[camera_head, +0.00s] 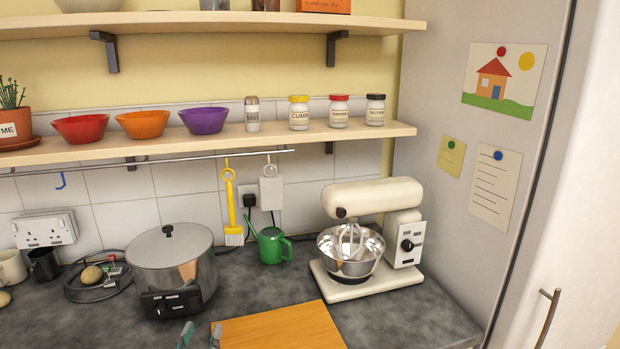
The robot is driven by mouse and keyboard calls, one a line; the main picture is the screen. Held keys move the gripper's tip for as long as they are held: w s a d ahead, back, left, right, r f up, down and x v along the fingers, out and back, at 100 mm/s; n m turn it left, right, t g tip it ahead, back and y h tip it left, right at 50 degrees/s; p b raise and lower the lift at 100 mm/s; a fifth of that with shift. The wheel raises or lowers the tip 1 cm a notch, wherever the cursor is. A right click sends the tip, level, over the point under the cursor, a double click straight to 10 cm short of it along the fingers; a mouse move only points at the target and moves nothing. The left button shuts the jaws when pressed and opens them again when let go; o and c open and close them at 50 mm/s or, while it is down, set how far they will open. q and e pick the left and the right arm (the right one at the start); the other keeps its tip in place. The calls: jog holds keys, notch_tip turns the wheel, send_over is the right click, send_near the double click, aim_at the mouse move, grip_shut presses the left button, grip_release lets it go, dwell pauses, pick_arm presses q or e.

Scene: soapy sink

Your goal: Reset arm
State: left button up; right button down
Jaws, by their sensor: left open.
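Only the fingertips of my left gripper (201,336) show, at the bottom edge of the head view. The two teal-and-grey tips are spread apart with nothing seen between them. They are at the left edge of an orange-brown wooden board (285,328) and in front of a silver pot-like cooker (172,249). The rest of the left arm is below the picture. My right gripper is not in view.
A cream stand mixer (372,196) with a steel bowl stands on the dark worktop (432,318) at right. A green watering can (271,246) stands at the back. A wire basket (98,276) and mugs (44,264) are at left. Shelves (225,142) hang above.

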pick_arm(q)
jog(key=s+f+m+g, duration=0.1)
jog(key=s+f+g, duration=0.7)
jog(key=s, duration=0.7)
jog(key=s+f+m+g, duration=0.1)
jog(key=s+f+g, duration=0.5)
jog(key=s+f, duration=0.65)
notch_tip(320, 180, down, 21)
jog(key=s+g, duration=0.1)
jog(key=s, duration=0.2)
jog(key=s+a+f+g, duration=0.1)
jog(key=s+a+f, duration=0.1)
jog(key=s+f, duration=1.5)
jog(key=shift+a+f, duration=0.3)
jog(key=shift+f, duration=0.3)
